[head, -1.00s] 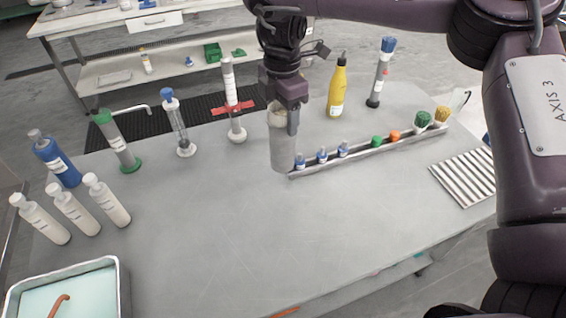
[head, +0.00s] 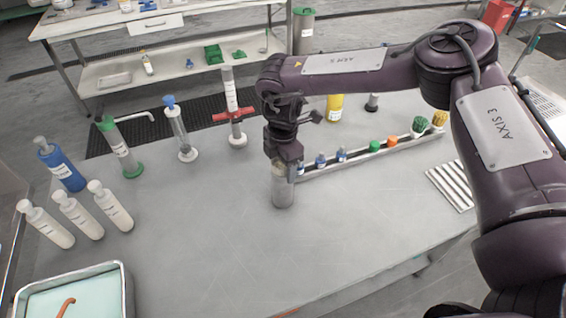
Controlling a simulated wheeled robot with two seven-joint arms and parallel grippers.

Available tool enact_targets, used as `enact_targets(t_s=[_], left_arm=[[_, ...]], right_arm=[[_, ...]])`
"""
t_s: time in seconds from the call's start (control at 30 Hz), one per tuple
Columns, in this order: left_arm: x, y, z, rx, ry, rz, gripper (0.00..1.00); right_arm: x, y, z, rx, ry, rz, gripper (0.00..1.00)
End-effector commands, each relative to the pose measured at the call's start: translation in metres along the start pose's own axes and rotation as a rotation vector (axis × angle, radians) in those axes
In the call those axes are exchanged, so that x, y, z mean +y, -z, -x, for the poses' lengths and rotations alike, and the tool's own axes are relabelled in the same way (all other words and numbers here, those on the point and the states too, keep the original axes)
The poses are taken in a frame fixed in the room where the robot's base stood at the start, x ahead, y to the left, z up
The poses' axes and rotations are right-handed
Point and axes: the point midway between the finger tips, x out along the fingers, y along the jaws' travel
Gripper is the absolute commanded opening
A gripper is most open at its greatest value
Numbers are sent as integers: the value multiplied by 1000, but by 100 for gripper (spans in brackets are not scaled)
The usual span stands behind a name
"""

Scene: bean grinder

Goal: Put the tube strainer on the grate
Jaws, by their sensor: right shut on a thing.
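The tube strainer, a grey mesh cylinder (head: 283,190), is upright in my right gripper (head: 283,166), which is shut on its upper end. It is low over the middle of the table, just left of the rail's left end; I cannot tell whether its bottom touches the tabletop. The grate (head: 452,185), a light slatted panel, lies at the table's right side, partly covered by my right arm. The grate and the strainer are well apart. My left gripper is not in view.
Tall cylinders and bottles stand at the back and left, including a blue bottle (head: 61,165). A tray of liquid (head: 128,290) is at front left. The table's front middle is clear.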

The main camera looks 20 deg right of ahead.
Motion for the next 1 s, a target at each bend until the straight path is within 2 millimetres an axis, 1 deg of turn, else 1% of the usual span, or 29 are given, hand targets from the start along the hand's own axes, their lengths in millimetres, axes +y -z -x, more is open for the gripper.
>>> enact_targets(t_s=[0.2, 0.23, 0.4, 0.63, 0.73, 0.77, 0.87, 1.0], left_arm=[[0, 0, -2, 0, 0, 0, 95], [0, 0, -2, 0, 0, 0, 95], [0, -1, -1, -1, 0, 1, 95], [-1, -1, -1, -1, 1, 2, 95], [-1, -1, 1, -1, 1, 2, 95], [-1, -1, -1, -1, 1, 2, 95], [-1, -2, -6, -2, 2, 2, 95], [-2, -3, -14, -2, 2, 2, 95]], right_arm=[[0, 0, -3, 0, 0, -1, 14], [0, 0, -4, 0, 0, 0, 61], [0, 0, -3, 0, 0, 0, 82], [0, 0, -2, 0, 0, 0, 82], [0, 0, 3, 0, -1, 1, 82], [1, 0, 4, 1, -2, 0, 82], [1, 0, 16, 1, -4, -1, 82], [2, 0, 45, 1, -6, 1, 82]])
